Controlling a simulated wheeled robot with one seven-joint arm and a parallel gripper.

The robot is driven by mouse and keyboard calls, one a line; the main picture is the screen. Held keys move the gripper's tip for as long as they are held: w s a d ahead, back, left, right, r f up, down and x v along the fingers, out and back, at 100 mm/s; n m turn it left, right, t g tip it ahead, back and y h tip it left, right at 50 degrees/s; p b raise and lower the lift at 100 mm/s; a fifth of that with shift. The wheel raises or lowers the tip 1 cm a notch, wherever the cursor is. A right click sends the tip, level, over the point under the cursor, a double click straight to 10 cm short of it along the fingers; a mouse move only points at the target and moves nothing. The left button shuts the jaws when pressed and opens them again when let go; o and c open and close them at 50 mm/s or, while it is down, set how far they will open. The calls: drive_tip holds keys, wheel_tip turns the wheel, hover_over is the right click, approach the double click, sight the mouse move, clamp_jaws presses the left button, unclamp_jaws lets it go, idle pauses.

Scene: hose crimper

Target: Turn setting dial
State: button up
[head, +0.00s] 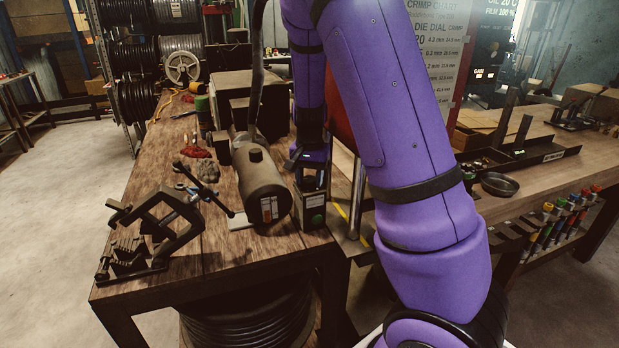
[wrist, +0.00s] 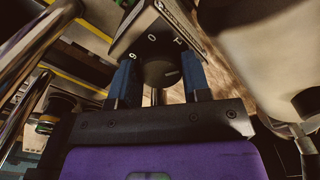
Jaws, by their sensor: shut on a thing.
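The setting dial (wrist: 160,72) is a dark round knob under a control box with white numbers on its face, seen in the wrist view. My gripper (wrist: 160,82) has its two blue-padded fingers on either side of the knob and is shut on it. The dial itself is hidden behind my gripper in the head view. My purple arm covers much of the right middle of that view.
A bench vise or clamp (head: 150,235) sits at the table's front left. Metal posts (head: 357,195) rise just right of the box. A second bench (head: 560,165) with a black dish (head: 499,185) is at right.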

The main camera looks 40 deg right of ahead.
sight(309, 179)
drive_tip(key=shift+n, duration=0.8)
drive_tip(key=o, duration=0.9)
drive_tip(key=shift+r, duration=0.1)
wheel_tip(309, 179, up, 11)
drive_tip(key=shift+f, duration=0.2)
